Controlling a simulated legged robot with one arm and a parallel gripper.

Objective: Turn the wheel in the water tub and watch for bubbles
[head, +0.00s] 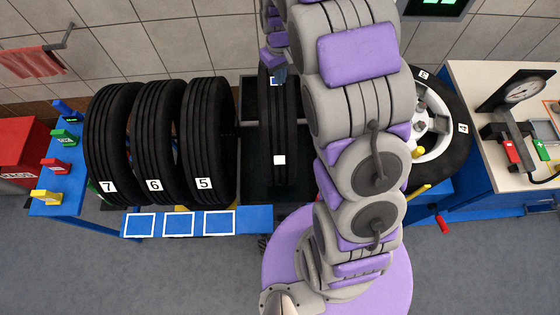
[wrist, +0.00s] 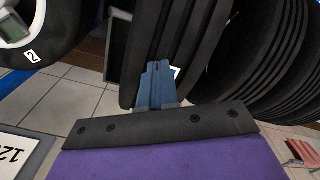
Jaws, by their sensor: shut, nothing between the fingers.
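The black wheel (head: 280,125) stands upright in the dark water tub (head: 250,180), a white square on its tread. No bubbles can be made out in the dark tub. My gripper (head: 279,72) is at the wheel's far upper end, partly hidden by my arm. In the wrist view, its blue fingers (wrist: 157,72) are closed together with nothing between them. They point at the black tread of the wheel (wrist: 182,30), close to a white mark. I cannot tell whether they touch the tread.
Tyres numbered 7 (head: 108,140), 6 (head: 157,140) and 5 (head: 209,140) stand on a blue rack (head: 255,218) to the left. A wheel with a pale rim (head: 432,125) is right of my arm. A bench (head: 515,175) with a gauge (head: 524,90) stands farther right. The front floor is clear.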

